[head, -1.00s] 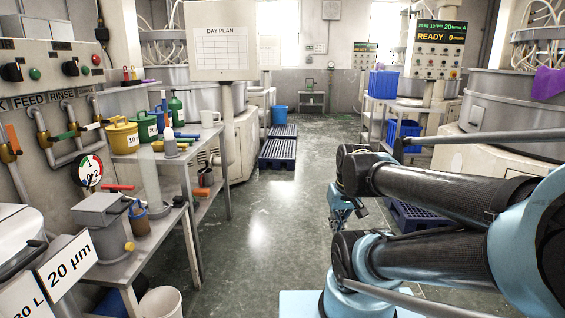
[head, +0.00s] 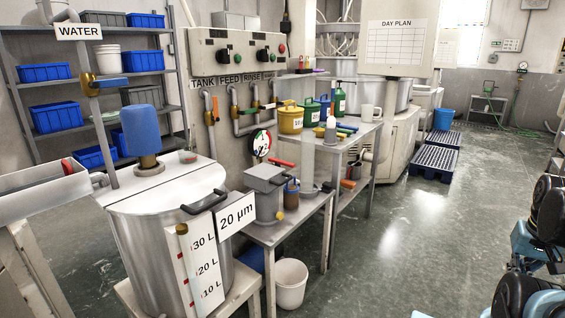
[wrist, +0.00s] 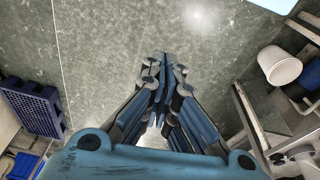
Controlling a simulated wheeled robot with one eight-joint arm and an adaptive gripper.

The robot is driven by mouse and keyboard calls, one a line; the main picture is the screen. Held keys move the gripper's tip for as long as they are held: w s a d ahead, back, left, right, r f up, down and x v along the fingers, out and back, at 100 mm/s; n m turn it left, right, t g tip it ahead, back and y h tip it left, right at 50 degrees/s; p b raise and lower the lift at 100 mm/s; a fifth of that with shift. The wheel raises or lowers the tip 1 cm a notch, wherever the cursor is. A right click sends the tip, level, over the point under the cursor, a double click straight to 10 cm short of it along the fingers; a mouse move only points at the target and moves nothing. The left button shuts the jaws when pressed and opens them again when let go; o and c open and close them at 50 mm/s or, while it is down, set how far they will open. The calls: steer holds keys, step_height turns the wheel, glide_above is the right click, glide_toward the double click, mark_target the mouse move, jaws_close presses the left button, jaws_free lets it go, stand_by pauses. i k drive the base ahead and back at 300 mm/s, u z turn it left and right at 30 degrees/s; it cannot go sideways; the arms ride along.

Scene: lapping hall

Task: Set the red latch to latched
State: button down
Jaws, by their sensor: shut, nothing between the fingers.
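No part is plainly readable as the red latch. A small red part (head: 67,167) sits on the end of the metal trough at the far left of the head view. A red handle (head: 281,162) sticks out near the round gauge above the small bench. I cannot tell whether either is the latch, or its setting. My gripper (wrist: 163,60) shows in the wrist view, its fingers together and empty above the bare floor. In the head view only parts of my arm show at the right edge; the gripper is out of sight there.
A steel tank (head: 170,250) with a blue motor stands at front left. A small steel bench (head: 285,230) and a white bucket (head: 291,284) stand beside it. Blue pallets (head: 434,162) lie farther back. The floor (head: 410,240) at centre right is clear.

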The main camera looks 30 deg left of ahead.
mark_target(277, 161)
steer(key=k, duration=1.3)
steer(key=u, duration=0.25)
steer(key=i, duration=0.95)
steer(key=u, duration=0.65)
steer(key=i, duration=0.85)
steer(key=u, duration=0.25)
